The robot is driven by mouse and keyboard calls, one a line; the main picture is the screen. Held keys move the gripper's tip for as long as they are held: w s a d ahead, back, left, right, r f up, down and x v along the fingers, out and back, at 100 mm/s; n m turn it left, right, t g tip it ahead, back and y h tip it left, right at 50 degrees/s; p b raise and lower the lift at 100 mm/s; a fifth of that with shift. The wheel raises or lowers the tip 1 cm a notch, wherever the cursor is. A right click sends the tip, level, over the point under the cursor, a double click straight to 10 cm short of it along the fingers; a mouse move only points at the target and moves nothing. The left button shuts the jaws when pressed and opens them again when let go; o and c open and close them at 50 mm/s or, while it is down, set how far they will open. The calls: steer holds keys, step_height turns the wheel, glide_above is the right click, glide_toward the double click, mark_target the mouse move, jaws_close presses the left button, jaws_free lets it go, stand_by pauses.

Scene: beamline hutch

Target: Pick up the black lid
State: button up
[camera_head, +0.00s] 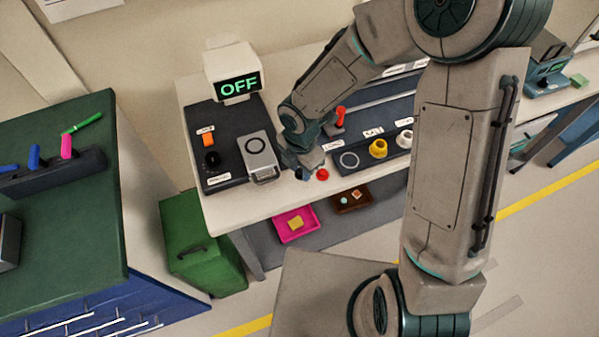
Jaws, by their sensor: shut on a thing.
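My gripper (305,170) hangs low over the front edge of the white workbench (290,198), pointing down. It is shut on a small dark thing (302,175), which fits the black lid; the fingers hide most of it. A pale empty ring mark (349,160) shows on the dark panel to the right, in a row with a yellow cap-like piece (378,149) and a white one (404,139).
A red knob (322,174) is just right of my gripper, and a red-handled lever (340,116) stands behind. Below are a pink tray (284,234) and a brown tray (340,206).

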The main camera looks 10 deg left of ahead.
steer(key=w+d+r+p, duration=0.1)
steer(key=w+d+r, duration=0.3)
steer(key=d+r, duration=0.3)
steer(key=d, duration=0.4)
steer(key=shift+r, duration=0.35)
steer(key=shift+w, duration=0.1)
